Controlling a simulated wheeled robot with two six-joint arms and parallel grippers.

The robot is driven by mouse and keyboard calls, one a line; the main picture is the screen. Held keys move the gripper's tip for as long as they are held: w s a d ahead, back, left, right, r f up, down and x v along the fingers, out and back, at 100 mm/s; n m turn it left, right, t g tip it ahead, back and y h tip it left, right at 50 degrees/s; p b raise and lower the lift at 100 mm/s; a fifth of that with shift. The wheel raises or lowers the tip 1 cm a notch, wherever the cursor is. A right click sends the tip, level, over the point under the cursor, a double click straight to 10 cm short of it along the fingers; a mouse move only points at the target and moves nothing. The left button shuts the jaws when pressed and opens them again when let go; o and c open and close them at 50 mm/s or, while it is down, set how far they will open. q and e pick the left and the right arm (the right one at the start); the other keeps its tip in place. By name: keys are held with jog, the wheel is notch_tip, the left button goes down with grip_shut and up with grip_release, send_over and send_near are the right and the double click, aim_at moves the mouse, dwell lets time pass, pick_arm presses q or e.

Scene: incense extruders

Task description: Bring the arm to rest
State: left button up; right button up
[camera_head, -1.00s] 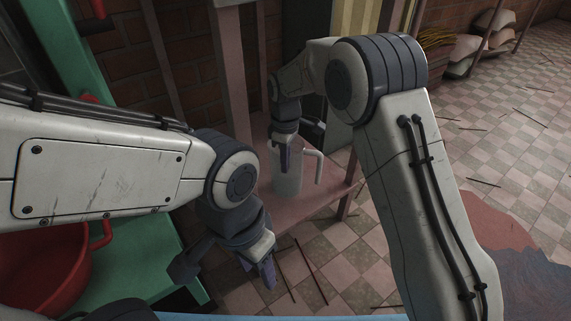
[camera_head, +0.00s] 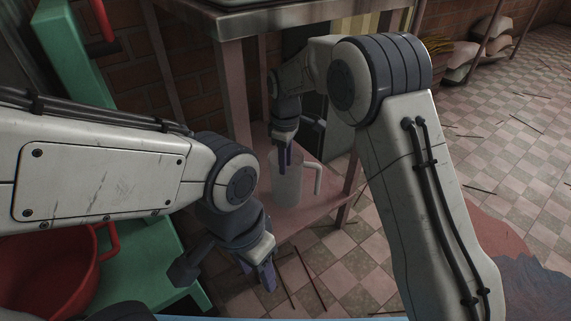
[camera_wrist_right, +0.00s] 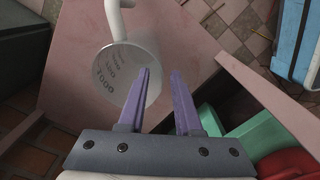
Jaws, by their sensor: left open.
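A pale measuring jug (camera_head: 288,190) stands upright on a pinkish low shelf (camera_head: 318,212), its handle to the right. It shows from above with printed marks in the right wrist view (camera_wrist_right: 112,72). My right gripper (camera_head: 285,158) points down at the jug's rim in the head view. In the right wrist view its purple fingers (camera_wrist_right: 162,72) are apart with nothing gripped between them; one finger overlaps the jug's edge. I cannot tell whether that finger is inside the jug. My left gripper (camera_head: 264,274) hangs lower, open and empty, in front of the shelf.
A table top (camera_head: 245,22) with posts stands above the shelf. A red basin (camera_head: 50,270) and a green frame (camera_head: 140,262) are at the left. Thin sticks lie on the tiled floor (camera_head: 480,130), which is largely clear at right. Pale sacks (camera_head: 485,50) lie far back.

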notch_tip(320, 180, up, 3)
jog(key=shift+f+p, duration=0.15)
jog(key=shift+p, duration=0.3)
pick_arm(q)
jog(key=shift+r, duration=0.85)
pick_arm(e)
jog(key=s+d+m+t, duration=0.3)
jog(key=s+d+m, duration=1)
jog(key=s+d, duration=0.6)
jog(key=s+a+r+n+g+p, duration=0.1)
jog(key=s+a+r+n+p, duration=0.1)
jog(key=s+a+r+p, duration=0.5)
jog(key=s+a+r+n+g+y+p, duration=0.1)
jog(key=s+a+r+n+p, duration=0.2)
jog(key=r, duration=0.5)
jog(key=s+a+r+n+g+p, duration=0.1)
jog(key=s+a+r+n+p, duration=0.1)
jog(key=s+a+r+p, duration=0.4)
pick_arm(q)
notch_tip(320, 180, up, 53)
jog(key=p, duration=3.7)
jog(key=shift+r, duration=0.2)
pick_arm(e)
notch_tip(320, 180, up, 39)
jog(key=w+d, duration=0.1)
jog(key=d, duration=0.1)
jog(key=shift+w+f, duration=0.2)
jog(key=shift+w, duration=0.15)
